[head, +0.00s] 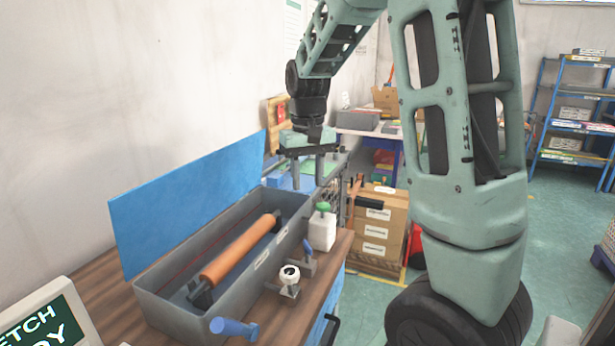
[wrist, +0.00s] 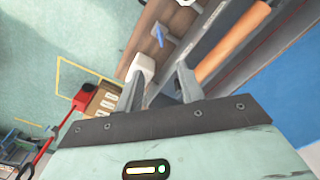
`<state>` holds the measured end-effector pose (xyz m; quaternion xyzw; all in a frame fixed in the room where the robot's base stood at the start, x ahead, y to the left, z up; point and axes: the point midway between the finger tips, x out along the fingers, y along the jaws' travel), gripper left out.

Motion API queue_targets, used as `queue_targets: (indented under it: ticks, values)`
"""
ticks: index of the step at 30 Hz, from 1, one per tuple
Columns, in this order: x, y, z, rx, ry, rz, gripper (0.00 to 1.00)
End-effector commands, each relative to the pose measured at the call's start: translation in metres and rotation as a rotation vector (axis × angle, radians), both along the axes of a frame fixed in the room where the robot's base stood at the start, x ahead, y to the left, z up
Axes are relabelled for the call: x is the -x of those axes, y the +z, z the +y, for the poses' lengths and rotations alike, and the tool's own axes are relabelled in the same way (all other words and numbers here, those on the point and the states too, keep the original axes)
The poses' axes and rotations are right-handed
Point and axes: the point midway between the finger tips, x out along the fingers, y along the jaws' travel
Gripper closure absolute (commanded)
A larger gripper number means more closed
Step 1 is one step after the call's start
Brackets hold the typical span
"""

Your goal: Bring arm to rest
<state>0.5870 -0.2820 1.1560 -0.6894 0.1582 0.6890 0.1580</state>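My gripper (head: 308,165) hangs above the far end of the workbench in the head view, with its fingers pointing down. In the wrist view my gripper (wrist: 160,88) shows two grey fingers standing apart with nothing between them. Under it stand a long grey box (head: 178,312) with an orange roller (head: 238,250) inside and a white bottle (head: 321,230) with a green cap. The bottle also shows beside the left finger in the wrist view (wrist: 142,66). The gripper looks apart from both.
The box's blue lid (head: 185,200) stands open along the wall side. A small fixture with a white spool (head: 289,274) and a blue-handled part (head: 233,328) lie along the bench (head: 268,315). Cardboard boxes (head: 378,222) stand beyond the bench. A blue shelf (head: 575,115) is at the far right.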

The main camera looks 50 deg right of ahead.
Motion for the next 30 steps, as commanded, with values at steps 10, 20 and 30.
queue_targets:
  ticks: [10,20,30]
  values:
    - [0.0,0.0,0.0,0.0,0.0,-0.001,0.62]
    - [-0.004,-0.007,0.053,-0.021,0.119,-0.009,0.62]
    - [0.077,-0.04,0.27,-0.072,0.702,-0.026,0.62]
